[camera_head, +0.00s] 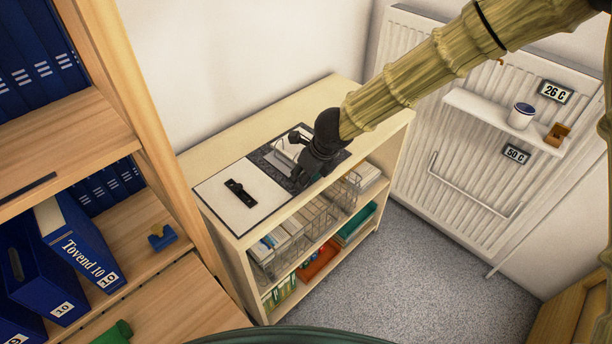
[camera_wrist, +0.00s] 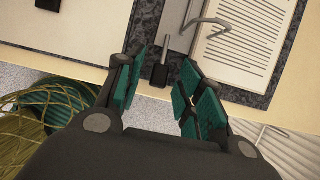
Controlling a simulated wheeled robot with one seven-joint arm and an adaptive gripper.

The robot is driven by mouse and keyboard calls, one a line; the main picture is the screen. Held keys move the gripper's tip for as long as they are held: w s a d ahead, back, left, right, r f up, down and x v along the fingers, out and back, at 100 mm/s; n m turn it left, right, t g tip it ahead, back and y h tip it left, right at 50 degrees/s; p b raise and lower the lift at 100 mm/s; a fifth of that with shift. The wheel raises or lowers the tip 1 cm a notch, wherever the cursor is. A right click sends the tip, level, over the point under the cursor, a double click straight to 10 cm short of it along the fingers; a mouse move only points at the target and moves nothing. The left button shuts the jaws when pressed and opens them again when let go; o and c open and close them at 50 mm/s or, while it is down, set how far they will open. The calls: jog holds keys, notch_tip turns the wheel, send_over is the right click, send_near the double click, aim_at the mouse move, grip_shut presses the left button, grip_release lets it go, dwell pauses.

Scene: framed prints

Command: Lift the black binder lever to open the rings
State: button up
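An open binder lies flat on top of the low cream bookcase, with a pale left side (camera_head: 215,192) and a dark speckled right side carrying paper (camera_wrist: 250,45). A metal ring (camera_wrist: 208,22) arches over the paper's left edge in the wrist view. The black binder lever (camera_wrist: 160,75) is a small black tab on a metal stem near the binder's front edge. My gripper (camera_wrist: 163,62) is open, its green-padded fingers on either side of the lever with gaps to both. In the head view my gripper (camera_head: 308,165) hides the lever and part of the rings.
A black fitting (camera_head: 240,192) sits on the pale side. Below are wire baskets (camera_head: 300,228) of books. A wooden shelf with blue binders (camera_head: 75,250) stands left; a white radiator (camera_head: 415,130) with a small shelf (camera_head: 480,115) stands right. Carpet (camera_head: 400,290) in front is clear.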

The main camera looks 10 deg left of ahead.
jog(key=shift+f, duration=0.2)
grip_shut()
